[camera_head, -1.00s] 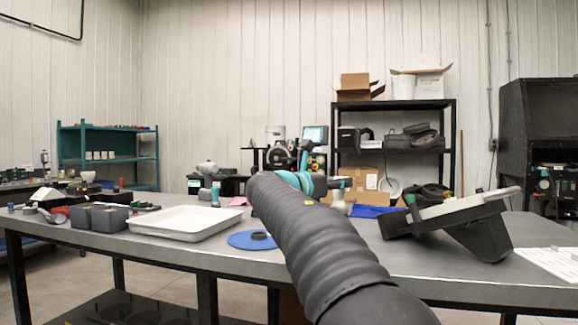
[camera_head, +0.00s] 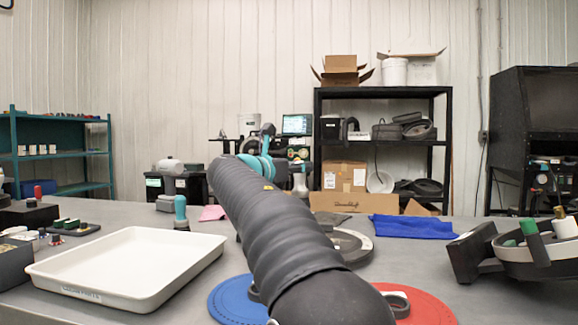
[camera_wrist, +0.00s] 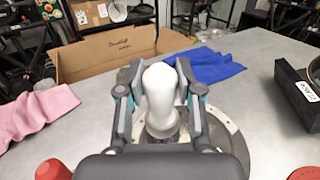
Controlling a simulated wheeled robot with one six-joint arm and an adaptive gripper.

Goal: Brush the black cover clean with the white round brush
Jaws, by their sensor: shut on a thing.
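My gripper (camera_wrist: 160,97) is shut on the white round brush (camera_wrist: 161,88), with a finger pad on each side of its smooth knob. The brush is upright over a round dark disc with a pale rim, which looks like the black cover (camera_wrist: 222,140). The brush's lower end is partly hidden by my gripper, so I cannot tell whether it touches the disc. In the head view the cover (camera_head: 352,246) lies on the table just right of my arm, which hides part of it. My fingertips are hidden there.
A blue cloth (camera_head: 412,227) lies behind the cover and a pink cloth (camera_head: 212,213) to the left. A white tray (camera_head: 130,262) fills the left. A blue disc (camera_head: 232,302) and red disc (camera_head: 430,308) lie in front. A black device (camera_head: 500,250) stands right.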

